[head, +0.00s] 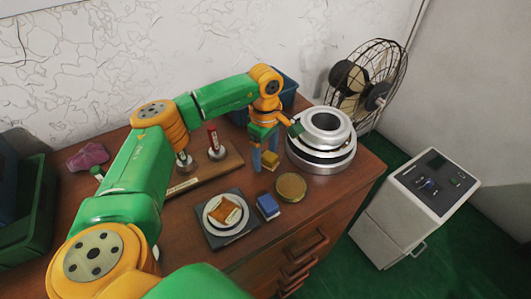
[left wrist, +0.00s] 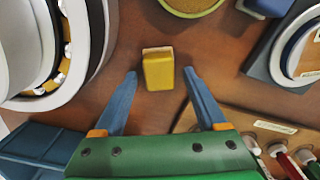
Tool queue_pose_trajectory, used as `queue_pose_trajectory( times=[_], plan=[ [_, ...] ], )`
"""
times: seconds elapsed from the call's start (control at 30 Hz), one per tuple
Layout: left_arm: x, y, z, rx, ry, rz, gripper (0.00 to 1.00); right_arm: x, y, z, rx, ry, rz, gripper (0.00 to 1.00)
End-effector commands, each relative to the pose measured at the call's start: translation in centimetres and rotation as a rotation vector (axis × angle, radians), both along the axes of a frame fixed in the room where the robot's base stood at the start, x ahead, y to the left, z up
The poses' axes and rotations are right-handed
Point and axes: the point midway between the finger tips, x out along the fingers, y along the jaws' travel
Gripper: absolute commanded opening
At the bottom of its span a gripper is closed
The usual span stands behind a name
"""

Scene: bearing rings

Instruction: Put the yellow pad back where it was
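The yellow pad (head: 269,160) is a small block on the brown table, left of the silver bearing rings (head: 320,155). In the left wrist view the yellow pad (left wrist: 158,72) lies between and slightly beyond the tips of two blue fingers, with a gap on both sides. My left gripper (head: 264,156) is open and empty, low over the table at the pad; its fingers (left wrist: 160,74) partly hide the pad in the head view. My right gripper is not in view.
A blue block (head: 268,206) and a round gold-topped tin (head: 291,187) stand in front of the pad. A dark square base (head: 233,240) carries a plate with a brown piece. A wooden board (head: 228,165) with upright posts is left. A blue bin (left wrist: 35,150) is behind.

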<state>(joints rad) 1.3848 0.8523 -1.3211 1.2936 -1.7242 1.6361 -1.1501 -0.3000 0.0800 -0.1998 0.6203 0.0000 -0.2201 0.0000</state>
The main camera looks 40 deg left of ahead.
Motion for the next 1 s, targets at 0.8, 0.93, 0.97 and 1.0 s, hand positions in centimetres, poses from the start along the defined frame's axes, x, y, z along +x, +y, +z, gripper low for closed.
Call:
queue_pose_trajectory(
  times=[0.8,0.93,0.97,1.0],
  plan=[
    [-0.1,-0.1,12.4,-0.001,0.000,-0.001,0.74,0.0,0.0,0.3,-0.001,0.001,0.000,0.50],
    [-0.1,0.0,12.4,0.000,0.001,0.000,0.74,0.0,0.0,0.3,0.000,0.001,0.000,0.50],
    [-0.1,0.0,12.4,0.000,0.001,0.000,0.74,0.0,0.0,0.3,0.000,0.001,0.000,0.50],
    [-0.1,0.0,12.4,0.000,0.000,0.000,0.74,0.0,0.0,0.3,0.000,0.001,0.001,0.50]
  ],
)
